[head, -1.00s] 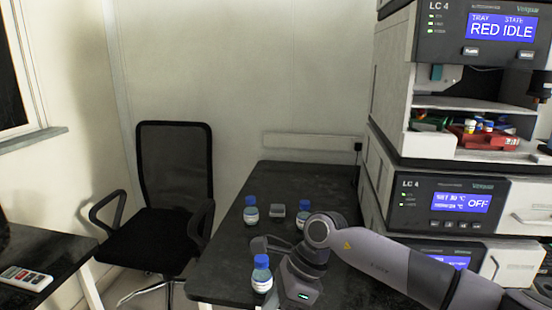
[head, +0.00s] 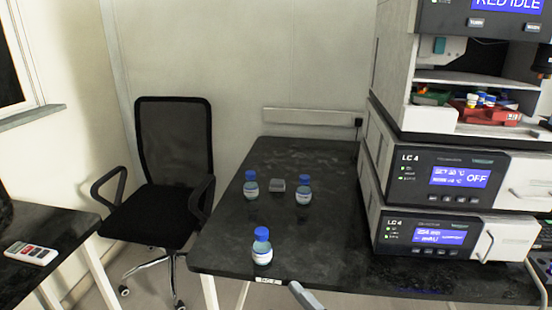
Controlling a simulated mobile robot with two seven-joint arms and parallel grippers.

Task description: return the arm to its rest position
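A slim grey piece of my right gripper or arm (head: 306,296) shows at the bottom edge of the head view, just in front of the black bench's (head: 330,230) near edge. The rest of that arm is out of the picture, so I cannot tell whether the gripper is open or shut. My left gripper is not in view.
Three blue-capped bottles stand upright on the bench: one at the front (head: 262,250), one at back left (head: 251,188), one at back right (head: 304,191). Stacked LC instruments (head: 450,180) fill the right; a chair (head: 165,200) stands left.

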